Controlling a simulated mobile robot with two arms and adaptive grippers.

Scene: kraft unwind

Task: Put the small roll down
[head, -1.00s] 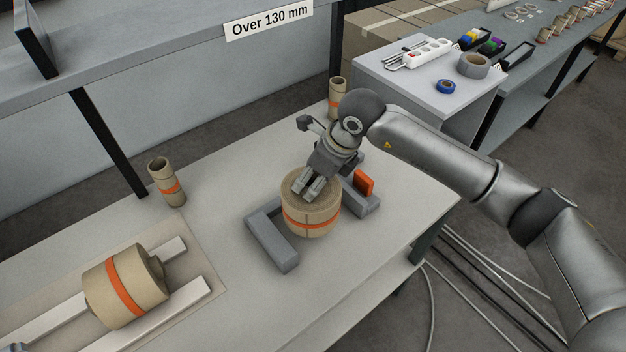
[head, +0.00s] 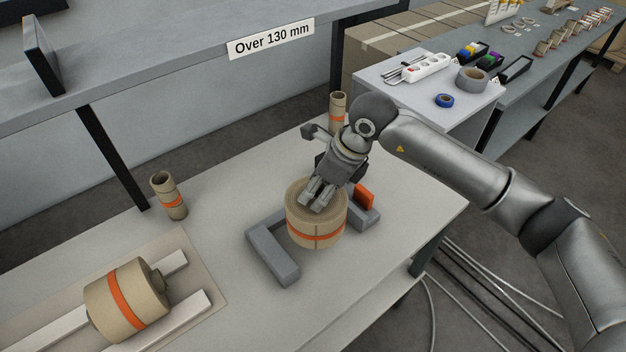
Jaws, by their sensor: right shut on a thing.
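The small roll (head: 316,232) is a short, wide tan roll with an orange band, standing with its flat end up. It is between the grey block (head: 272,254) on its left and another grey block (head: 366,221) behind it on the right. My right gripper (head: 317,204) comes down on its top and is shut on it, near the core. The fingertips partly hide the core. I cannot tell whether the roll's underside touches the table (head: 385,265). My left gripper is not in view.
A larger banded roll (head: 127,299) lies on white rails (head: 190,315) at lower left. Narrow tubes stand at the left (head: 169,196) and behind my gripper (head: 338,106). An orange piece (head: 365,196) is by the right block. A shelf (head: 180,62) overhangs the back.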

